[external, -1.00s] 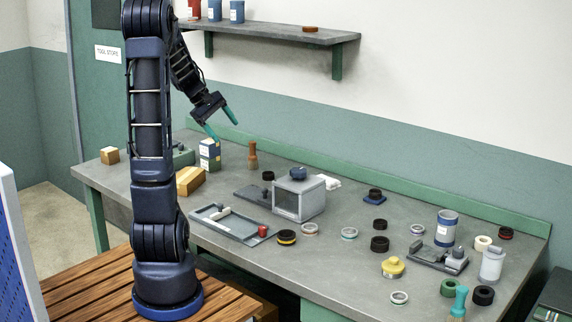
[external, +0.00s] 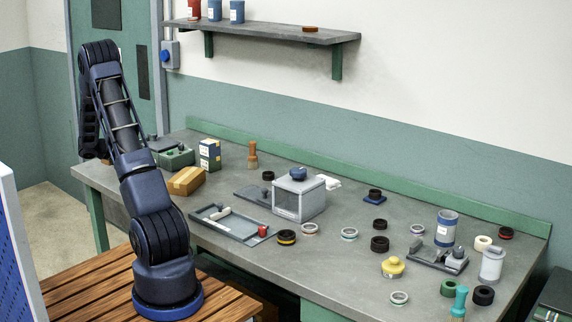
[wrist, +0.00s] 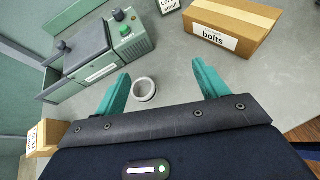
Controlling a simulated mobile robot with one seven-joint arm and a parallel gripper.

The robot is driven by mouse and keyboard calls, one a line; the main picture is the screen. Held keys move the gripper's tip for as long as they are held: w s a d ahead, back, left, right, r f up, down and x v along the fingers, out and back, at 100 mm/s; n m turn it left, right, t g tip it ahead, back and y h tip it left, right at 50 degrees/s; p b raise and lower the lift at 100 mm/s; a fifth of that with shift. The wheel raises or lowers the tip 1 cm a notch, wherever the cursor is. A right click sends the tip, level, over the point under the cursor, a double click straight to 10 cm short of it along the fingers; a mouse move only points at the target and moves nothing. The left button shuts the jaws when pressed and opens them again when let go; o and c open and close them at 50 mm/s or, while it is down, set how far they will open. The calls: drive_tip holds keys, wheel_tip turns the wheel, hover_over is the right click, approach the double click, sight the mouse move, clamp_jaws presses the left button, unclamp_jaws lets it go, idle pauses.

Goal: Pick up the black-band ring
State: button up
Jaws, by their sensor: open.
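My gripper (wrist: 162,72) is open and empty in the wrist view, with its two teal fingers spread above the grey bench. A small pale ring (wrist: 145,89) with a dark band inside its rim lies flat on the bench between the fingers, closer to the left one. It looks like the black-band ring, but its outer band is hard to make out. The fingers appear apart from it. In the external view my folded arm hides the gripper and this ring.
In the wrist view a green control box (wrist: 130,35) stands beyond the left finger. Several other rings, including a silver one (external: 417,230), lie farther along the bench.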

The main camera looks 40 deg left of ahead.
drive_tip(key=s+a+f+n, duration=0.1)
drive_tip(key=a, duration=0.1)
drive_tip(key=s+a+f+n+y, duration=0.1)
drive_tip(key=s+a+f, duration=0.1)
drive_tip(key=s+a+f+t, duration=0.1)
drive_tip(key=s, duration=0.1)
drive_tip(key=shift+a+f+n+y, duration=0.15)
drive_tip(key=shift+a+n+y, duration=0.15)
drive_tip(key=shift+a+n, duration=0.1)
drive_tip(key=x, duration=1)
drive_tip(key=shift+w+d+f, duration=0.15)
drive_tip(key=shift+w+f, duration=0.1)
drive_tip(key=c, duration=1.1)
drive_tip(key=shift+c, duration=0.2)
